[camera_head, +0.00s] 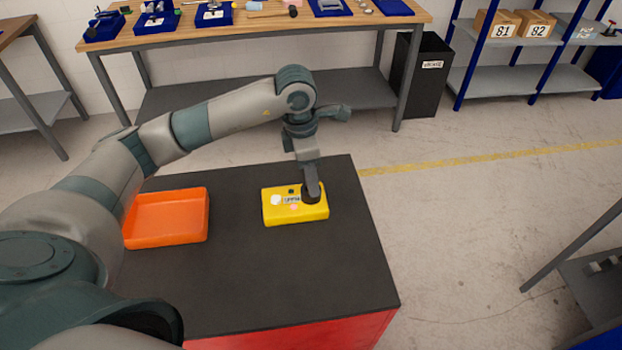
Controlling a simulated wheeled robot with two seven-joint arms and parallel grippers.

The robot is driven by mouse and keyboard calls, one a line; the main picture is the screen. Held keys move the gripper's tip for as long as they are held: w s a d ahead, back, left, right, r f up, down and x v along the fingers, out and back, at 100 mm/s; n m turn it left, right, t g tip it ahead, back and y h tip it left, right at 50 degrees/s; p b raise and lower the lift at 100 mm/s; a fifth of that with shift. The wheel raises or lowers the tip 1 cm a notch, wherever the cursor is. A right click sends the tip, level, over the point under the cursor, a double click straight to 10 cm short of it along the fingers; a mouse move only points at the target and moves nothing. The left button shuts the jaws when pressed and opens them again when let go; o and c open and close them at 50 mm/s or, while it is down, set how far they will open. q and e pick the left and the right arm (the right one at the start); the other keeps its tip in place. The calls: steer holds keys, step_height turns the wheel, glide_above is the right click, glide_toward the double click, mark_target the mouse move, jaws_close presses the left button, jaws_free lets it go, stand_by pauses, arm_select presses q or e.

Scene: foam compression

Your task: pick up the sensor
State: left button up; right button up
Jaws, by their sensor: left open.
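A yellow block-like tray (283,216) sits on the dark top of a red cabinet. On it are a white piece (276,200), a small dark piece (291,190), a label and a small pinkish piece (294,207). I cannot tell which of these is the sensor. My left gripper (311,194) points down over the right part of the yellow tray, with its fingers open around or just above a dark round piece there. The fingers hide much of that spot, and contact is not clear. My right gripper is out of view.
An empty orange tray (168,240) lies to the left on the same dark cabinet top (290,290), partly behind my left arm. The front of the top is clear. A wooden workbench (300,22) with blue bins, a black waste bin (428,80) and shelves stand behind.

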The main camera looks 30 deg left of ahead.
arm_select(q)
steer(key=shift+c, duration=0.7)
jaws_close()
steer(key=shift+r, duration=0.15)
steer(key=shift+w+r+b, duration=0.1)
steer(key=shift+r+b, duration=0.4)
steer(key=shift+b, duration=0.1)
steer(key=r+b, duration=0.1)
steer(key=d+r+b, duration=0.1)
steer(key=r, duration=0.1)
steer(key=shift+w, duration=0.2)
steer(key=w+d+r+b, duration=0.4)
steer(key=w+d+r, duration=0.1)
steer(key=d, duration=0.4)
steer(key=shift+d+r, duration=0.15)
steer(key=shift+r, duration=0.7)
